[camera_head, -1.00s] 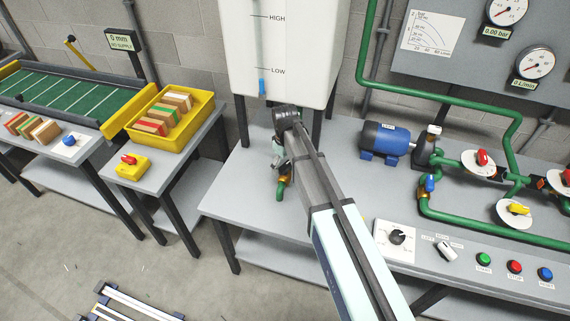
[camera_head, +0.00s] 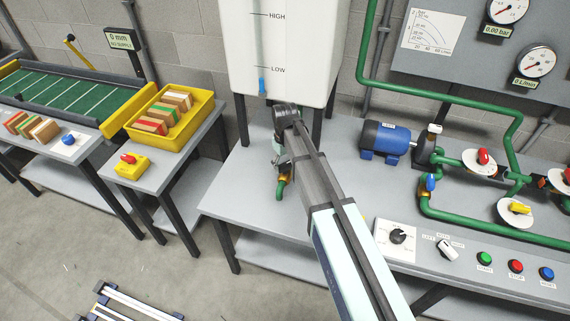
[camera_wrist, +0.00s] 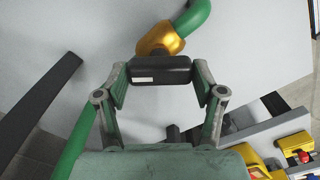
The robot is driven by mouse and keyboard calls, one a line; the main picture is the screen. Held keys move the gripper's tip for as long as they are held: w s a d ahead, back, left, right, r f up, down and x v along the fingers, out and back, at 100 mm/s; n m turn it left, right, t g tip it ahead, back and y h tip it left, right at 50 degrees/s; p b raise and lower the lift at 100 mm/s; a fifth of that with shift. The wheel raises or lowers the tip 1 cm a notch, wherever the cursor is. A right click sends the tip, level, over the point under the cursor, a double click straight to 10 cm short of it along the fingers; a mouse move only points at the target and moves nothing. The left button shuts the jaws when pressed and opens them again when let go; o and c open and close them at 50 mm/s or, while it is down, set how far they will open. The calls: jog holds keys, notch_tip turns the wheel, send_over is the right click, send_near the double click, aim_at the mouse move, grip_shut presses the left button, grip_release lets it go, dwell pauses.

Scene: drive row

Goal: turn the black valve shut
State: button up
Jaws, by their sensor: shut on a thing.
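The black valve (camera_wrist: 162,70) shows in the wrist view as a dark bar-shaped handle with a small white label, in front of a brass valve body (camera_wrist: 158,40) on a green pipe (camera_wrist: 192,17). My gripper (camera_wrist: 161,78) is shut on this handle, one finger at each end. In the head view, my gripper (camera_head: 283,159) is below the white tank, just above the brass fitting (camera_head: 284,179) and the green pipe end. My arm and gripper hide the black handle there.
The white tank (camera_head: 283,45) stands on dark legs close behind my gripper. To the right on the bench are a blue pump motor (camera_head: 384,139), green pipes and red, yellow and blue valve handles. A yellow crate (camera_head: 190,125) of blocks stands to the left.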

aim_at(285, 164)
jog(key=m+b, duration=0.1)
jog(key=m, duration=0.4)
jog(key=shift+m, duration=2.6)
jog(key=o, duration=1.1)
jog(key=shift+o, duration=0.2)
jog(key=shift+r, duration=0.1)
notch_tip(285, 164, up, 12)
